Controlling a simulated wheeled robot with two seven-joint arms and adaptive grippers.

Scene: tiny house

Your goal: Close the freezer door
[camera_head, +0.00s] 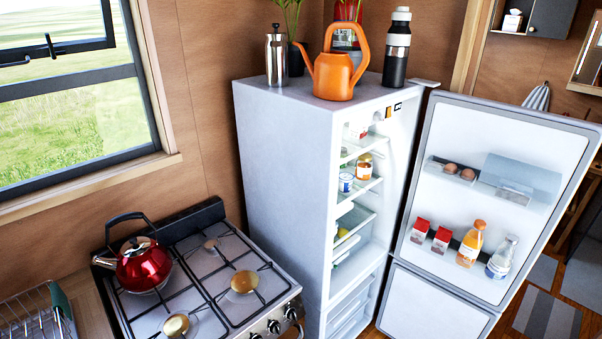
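The white fridge-freezer (285,165) stands in the middle of the head view. Its tall upper door (480,140) is swung wide open to the right, showing its inner side with eggs, cartons and bottles. Below it, the freezer door (430,308) is also swung open to the right, at a similar angle. Only the top part of the freezer door shows; the rest is cut off by the lower picture edge. The open freezer compartment shows pale drawers (352,310). Neither of my grippers is in view.
A gas stove (215,275) with a red kettle (143,265) stands left of the fridge. An orange watering can (335,72), bottles and plants stand on the fridge top. Wooden floor with grey rugs (547,316) shows at the lower right, beyond the doors.

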